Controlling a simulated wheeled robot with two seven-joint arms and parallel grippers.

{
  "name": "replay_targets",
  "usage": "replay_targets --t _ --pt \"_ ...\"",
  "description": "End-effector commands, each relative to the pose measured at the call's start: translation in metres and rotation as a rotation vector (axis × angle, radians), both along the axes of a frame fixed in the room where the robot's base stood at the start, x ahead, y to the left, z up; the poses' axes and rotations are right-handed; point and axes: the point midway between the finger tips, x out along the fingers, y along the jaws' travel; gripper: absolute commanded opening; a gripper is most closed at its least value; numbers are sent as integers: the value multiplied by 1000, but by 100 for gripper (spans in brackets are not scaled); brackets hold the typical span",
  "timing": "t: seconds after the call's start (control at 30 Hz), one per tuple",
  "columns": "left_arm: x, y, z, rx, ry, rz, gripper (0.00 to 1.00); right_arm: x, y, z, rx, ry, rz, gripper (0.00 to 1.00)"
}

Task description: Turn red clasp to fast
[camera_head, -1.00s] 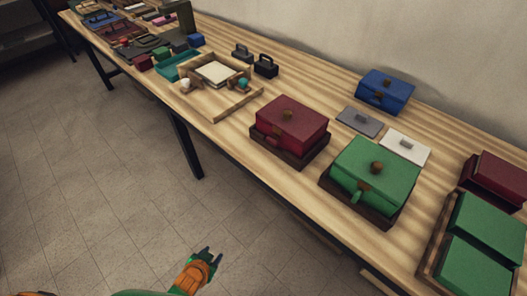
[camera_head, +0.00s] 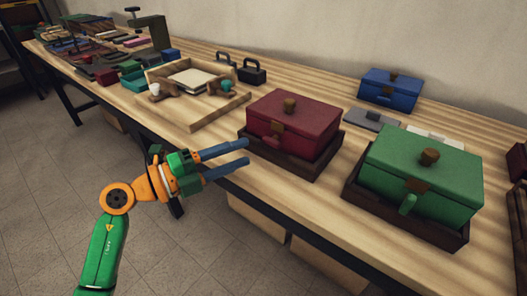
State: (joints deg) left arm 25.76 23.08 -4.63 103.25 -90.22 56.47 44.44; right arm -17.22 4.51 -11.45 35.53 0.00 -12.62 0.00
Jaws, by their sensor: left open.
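The red box (camera_head: 310,125) sits in a dark brown tray (camera_head: 318,165) at the middle of the table, with its lid down and a brown knob on top. The small red clasp (camera_head: 271,142) is on its front face, below a brown plate (camera_head: 276,127); its exact angle is hard to tell. My left gripper (camera_head: 246,153) reaches in from the left, at the table's front edge. Its two blue fingers are apart with nothing between them, and they point at the red box's front-left side, near the clasp. My right gripper is not in view.
A green box (camera_head: 440,165) with a green clasp (camera_head: 407,204) stands to the right in its own tray. A blue box (camera_head: 388,90) and a grey plate (camera_head: 371,119) lie behind. A wooden tray (camera_head: 185,117) stands to the left. Bare table lies between trays.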

Motion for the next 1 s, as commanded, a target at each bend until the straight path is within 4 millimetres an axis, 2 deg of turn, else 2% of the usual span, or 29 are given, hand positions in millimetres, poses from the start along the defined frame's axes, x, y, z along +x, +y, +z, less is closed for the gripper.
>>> replay_targets --t 0.2,0.3,0.6,0.63,0.7,0.8,1.0 --pt "21 -38 2 -4 1 -5 48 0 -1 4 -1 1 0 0" --pt "29 -50 1 -3 2 -3 48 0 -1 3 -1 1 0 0" --pt "33 -56 1 -2 1 -2 48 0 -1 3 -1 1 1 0" --pt "33 -56 1 -2 1 -2 42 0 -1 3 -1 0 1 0" --pt "33 -56 1 -3 1 -2 23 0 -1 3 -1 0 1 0" --pt "33 -56 0 -3 2 -2 0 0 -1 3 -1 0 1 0" --pt "33 -56 0 -2 1 -2 0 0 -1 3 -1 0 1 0"
